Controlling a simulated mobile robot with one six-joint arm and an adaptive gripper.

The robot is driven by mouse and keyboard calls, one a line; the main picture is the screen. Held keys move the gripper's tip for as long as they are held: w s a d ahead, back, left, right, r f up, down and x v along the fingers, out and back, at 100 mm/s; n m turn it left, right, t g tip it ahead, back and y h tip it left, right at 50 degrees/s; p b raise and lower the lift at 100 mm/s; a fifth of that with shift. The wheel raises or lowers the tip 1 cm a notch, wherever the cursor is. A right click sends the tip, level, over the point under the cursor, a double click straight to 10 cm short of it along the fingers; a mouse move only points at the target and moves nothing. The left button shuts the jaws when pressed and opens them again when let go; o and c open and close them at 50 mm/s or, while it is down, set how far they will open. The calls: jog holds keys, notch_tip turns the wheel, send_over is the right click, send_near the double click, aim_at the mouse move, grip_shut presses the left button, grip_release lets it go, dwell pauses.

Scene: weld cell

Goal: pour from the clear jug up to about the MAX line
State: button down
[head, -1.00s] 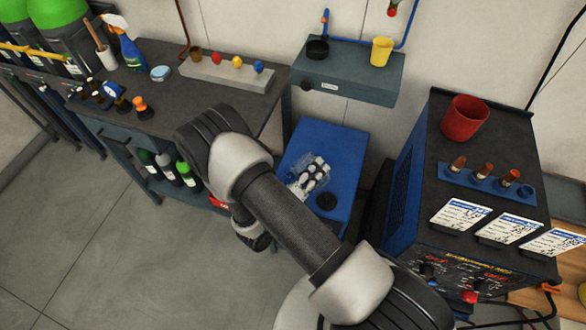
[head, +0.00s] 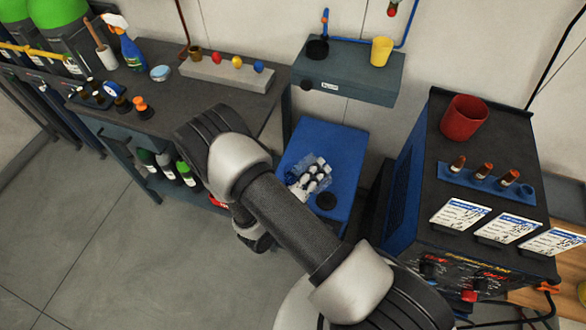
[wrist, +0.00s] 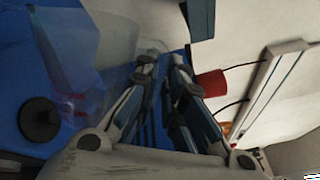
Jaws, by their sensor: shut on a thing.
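My gripper (head: 314,176) is shut on the clear jug (head: 299,189), above the blue unit (head: 340,143). The jug is see-through and its outline is faint; my fingers and wrist cover part of it. In the wrist view the fingers (wrist: 158,72) reach away from the camera, with clear walls (wrist: 68,48) to their left over the blue surface. I cannot tell the jug's tilt or its liquid level. A black round cap (head: 326,201) sits on the blue unit near the gripper. I can make out no MAX line.
A dark cabinet with a red cup (head: 464,118) and several brown-tipped pieces stands right. A wall shelf (head: 345,78) with a yellow cup (head: 382,51) is behind. A workbench (head: 165,95) with a spray bottle (head: 130,50) is left. Open floor lies front left.

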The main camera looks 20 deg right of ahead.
aim_at(324, 186)
jog(key=shift+w+r, duration=0.1)
jog(key=shift+r, duration=0.1)
dwell(0.4)
jog(key=shift+w+a+f+n, duration=0.1)
jog(key=shift+w+a+n, duration=0.3)
jog(key=shift+n, duration=0.5)
dwell(3.2)
jog(key=shift+s+d+m, duration=0.2)
jog(key=shift+s+m, duration=0.05)
jog(key=shift+m, duration=0.05)
jog(key=shift+s+d+f+m+b, duration=0.3)
jog(key=shift+s+f+m, duration=0.1)
jog(key=shift+m, duration=0.2)
jog(key=shift+s+d+f+m+b, duration=0.3)
jog(key=shift+s+f+m, duration=0.1)
jog(key=shift+m, duration=0.2)
jog(key=shift+s+d+m, duration=0.2)
jog(key=shift+s+m, duration=0.15)
jog(key=shift+m, duration=0.55)
jog(key=shift+s+d+f+m+b, duration=0.2)
jog(key=shift+f+m+b, duration=0.2)
jog(key=shift+m, duration=0.1)
